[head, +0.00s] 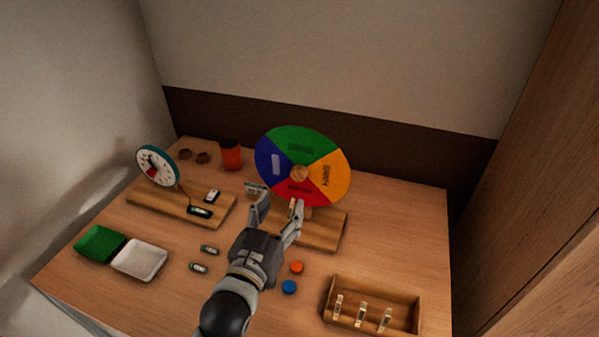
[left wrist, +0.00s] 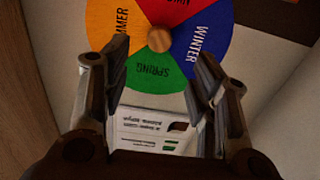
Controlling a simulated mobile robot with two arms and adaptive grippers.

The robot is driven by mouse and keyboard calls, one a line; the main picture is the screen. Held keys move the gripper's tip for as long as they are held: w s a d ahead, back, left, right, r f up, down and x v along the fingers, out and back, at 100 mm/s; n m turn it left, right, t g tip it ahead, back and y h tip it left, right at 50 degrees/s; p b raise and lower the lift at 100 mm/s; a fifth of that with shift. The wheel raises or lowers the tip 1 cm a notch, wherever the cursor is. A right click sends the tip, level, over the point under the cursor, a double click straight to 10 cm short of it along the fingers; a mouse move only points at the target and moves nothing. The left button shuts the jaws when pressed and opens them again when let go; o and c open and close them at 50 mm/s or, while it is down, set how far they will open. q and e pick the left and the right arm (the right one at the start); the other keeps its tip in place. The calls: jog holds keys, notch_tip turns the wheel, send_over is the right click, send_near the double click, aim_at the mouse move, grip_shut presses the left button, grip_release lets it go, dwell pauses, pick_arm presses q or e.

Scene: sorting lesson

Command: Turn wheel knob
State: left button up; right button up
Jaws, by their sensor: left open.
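The season wheel (head: 294,143) stands upright on a wooden base (head: 322,235) at the back of the table. It has green, orange, red and blue sectors. Its round wooden knob (head: 299,173) sits at the wheel's centre. In the left wrist view the knob (left wrist: 159,39) shows above and between the fingers, apart from them. My left gripper (head: 276,209) is open and empty in front of the wheel's lower part, below the knob in the head view. It also shows in the left wrist view (left wrist: 160,75). My right gripper is not in view.
A small clock (head: 157,166) stands on a wooden board at left. Green (head: 100,243) and white (head: 139,260) trays lie front left. A red cup (head: 231,155) stands behind. Orange (head: 297,267) and blue (head: 289,287) discs lie near my arm. A wooden box (head: 371,325) is front right.

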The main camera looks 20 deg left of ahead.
aim_at(297, 177)
pick_arm(q)
jog(key=w, duration=0.8)
jog(key=shift+d+r+p, duration=0.1)
jog(key=shift+r+p, duration=0.05)
jog(key=shift+p, duration=0.25)
jog(key=shift+w, duration=0.8)
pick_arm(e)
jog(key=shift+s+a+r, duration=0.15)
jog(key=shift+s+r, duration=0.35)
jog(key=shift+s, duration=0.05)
pick_arm(q)
jog(key=shift+c, duration=1)
jog(key=c, duration=0.8)
jog(key=shift+c, duration=0.2)
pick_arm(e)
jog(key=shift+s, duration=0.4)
